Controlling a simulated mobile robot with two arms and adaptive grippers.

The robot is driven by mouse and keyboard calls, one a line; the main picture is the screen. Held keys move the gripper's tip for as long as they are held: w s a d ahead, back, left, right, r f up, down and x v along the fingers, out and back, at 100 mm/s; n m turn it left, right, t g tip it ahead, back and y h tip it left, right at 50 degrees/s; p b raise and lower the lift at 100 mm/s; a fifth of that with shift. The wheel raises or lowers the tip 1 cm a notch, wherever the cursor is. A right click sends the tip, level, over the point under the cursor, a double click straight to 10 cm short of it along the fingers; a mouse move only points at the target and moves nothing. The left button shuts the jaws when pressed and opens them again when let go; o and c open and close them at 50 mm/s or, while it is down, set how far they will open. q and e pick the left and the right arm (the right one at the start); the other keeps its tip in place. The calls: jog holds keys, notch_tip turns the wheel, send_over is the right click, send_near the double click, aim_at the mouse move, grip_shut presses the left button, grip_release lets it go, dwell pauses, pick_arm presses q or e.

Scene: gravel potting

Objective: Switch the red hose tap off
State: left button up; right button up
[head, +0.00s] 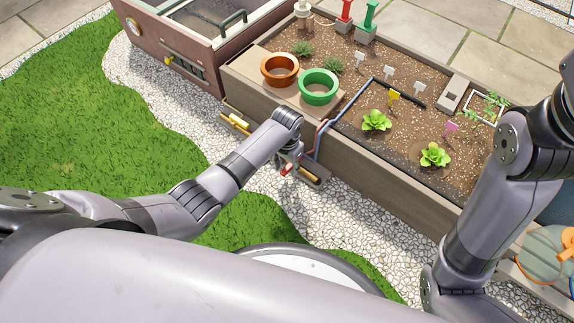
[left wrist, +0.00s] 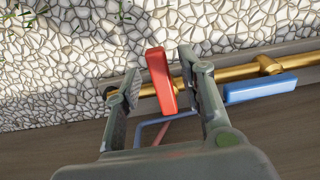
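The red hose tap lever (left wrist: 161,80) is on a brass pipe (left wrist: 238,72) along the wooden planter side. In the left wrist view it lies between the two fingers of my left gripper (left wrist: 158,85), which is open around it with gaps on both sides. A blue tap lever (left wrist: 261,88) sits to the right on the same pipe. In the head view my left gripper (head: 289,167) is at the planter's side, and the red lever (head: 286,169) shows small beside it. My right gripper is not visible; only my right arm shows.
The wooden planter (head: 385,180) stands close to my left gripper. An orange pot (head: 279,79) and a green pot (head: 318,99) stand on its ledge above. White gravel (head: 180,100) and grass (head: 70,130) lie left of it. A round green-grey object (head: 545,255) is at lower right.

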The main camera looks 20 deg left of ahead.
pick_arm(q)
jog(key=shift+c, duration=0.4)
grip_shut()
dwell(0.4)
